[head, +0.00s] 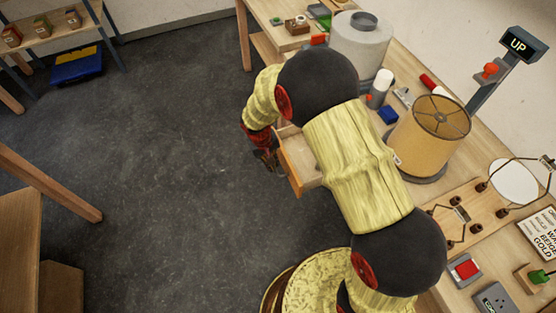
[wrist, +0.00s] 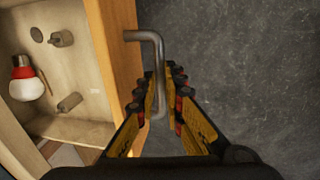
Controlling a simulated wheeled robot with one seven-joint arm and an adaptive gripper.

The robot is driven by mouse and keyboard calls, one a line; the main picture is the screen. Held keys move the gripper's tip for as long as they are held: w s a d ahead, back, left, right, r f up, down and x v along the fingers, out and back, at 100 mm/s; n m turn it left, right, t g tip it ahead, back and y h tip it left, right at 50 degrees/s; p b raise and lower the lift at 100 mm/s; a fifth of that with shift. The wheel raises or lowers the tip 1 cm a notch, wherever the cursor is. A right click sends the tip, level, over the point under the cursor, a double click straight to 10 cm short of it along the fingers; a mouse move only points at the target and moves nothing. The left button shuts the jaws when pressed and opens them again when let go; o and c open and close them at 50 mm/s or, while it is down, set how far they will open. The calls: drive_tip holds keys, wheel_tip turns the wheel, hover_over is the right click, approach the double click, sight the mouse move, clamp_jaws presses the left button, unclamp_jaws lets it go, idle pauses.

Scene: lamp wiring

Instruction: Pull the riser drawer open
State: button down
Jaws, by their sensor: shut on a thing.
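The riser drawer (head: 294,168) stands pulled out from the bench, partly hidden behind my arm in the head view. In the wrist view, its wooden front (wrist: 125,62) and its open inside show at the left. A bent grey metal handle (wrist: 143,36) sticks out from the front. My gripper (wrist: 161,88) is shut on the handle, with a finger on each side of the bar. In the head view, my gripper (head: 265,158) is just left of the drawer front. Inside the drawer lie a red and white bulb (wrist: 24,86) and small grey cylinders (wrist: 61,38).
The bench carries a tan lampshade (head: 433,128), a large grey drum (head: 360,42), a blue block (head: 388,114) and a post with an "UP" sign (head: 517,44). The dark floor (head: 160,150) left of the drawer is clear. A wooden table (head: 30,215) stands at the lower left.

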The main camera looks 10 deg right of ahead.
idle(0.3)
drive_tip(key=c, duration=1.9)
unclamp_jaws()
drive_tip(key=shift+r, duration=0.1)
drive_tip(key=r, duration=0.4)
drive_tip(key=a+r, duration=0.1)
drive_tip(key=r, duration=0.2)
drive_tip(key=a+r, duration=0.1)
drive_tip(key=r, duration=0.3)
drive_tip(key=shift+s+a+r, duration=0.15)
drive_tip(key=shift+s+r, duration=0.05)
drive_tip(key=shift+r, duration=0.1)
